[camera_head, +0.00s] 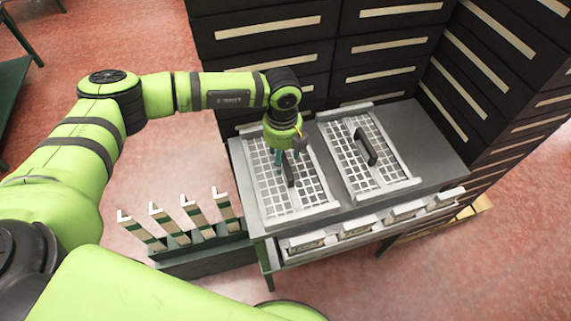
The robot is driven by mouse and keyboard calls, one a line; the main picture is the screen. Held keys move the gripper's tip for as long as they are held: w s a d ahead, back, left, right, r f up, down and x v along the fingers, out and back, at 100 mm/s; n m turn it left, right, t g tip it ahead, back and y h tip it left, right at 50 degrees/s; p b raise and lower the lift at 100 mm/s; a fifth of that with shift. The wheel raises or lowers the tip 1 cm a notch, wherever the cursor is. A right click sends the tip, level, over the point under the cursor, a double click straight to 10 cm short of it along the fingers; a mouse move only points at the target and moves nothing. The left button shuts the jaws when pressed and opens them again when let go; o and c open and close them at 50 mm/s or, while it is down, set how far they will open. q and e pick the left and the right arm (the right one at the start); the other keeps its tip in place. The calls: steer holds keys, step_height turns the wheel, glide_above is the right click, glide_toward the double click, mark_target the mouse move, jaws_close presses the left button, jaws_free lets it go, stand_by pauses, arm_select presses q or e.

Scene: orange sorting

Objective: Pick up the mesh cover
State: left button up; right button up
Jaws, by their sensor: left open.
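Two white mesh covers with black handles lie side by side on a grey workbench (440,150). The left mesh cover (312,188) has its black handle (289,172) upright near its middle. The right mesh cover (350,158) lies apart from it, with its own handle (366,147). My left gripper (285,164) points down over the left cover, its fingers open at the handle. I cannot tell whether the fingers touch the handle. The gripper hides part of the mesh behind it. My right gripper is out of view.
Dark drawer cabinets (275,35) with pale label strips stand behind and right of the bench. A row of slotted holders (350,231) runs along its front edge. A dark rack (200,260) with several upright white-topped pieces stands at left. The reddish floor is open at front right.

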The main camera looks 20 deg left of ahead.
mark_target(283, 162)
arm_select(q)
steer(key=shift+s+d+f+p, duration=0.15)
steer(key=shift+f+p, duration=0.15)
steer(key=shift+f, duration=1.35)
jaws_close()
steer(key=shift+r, duration=0.15)
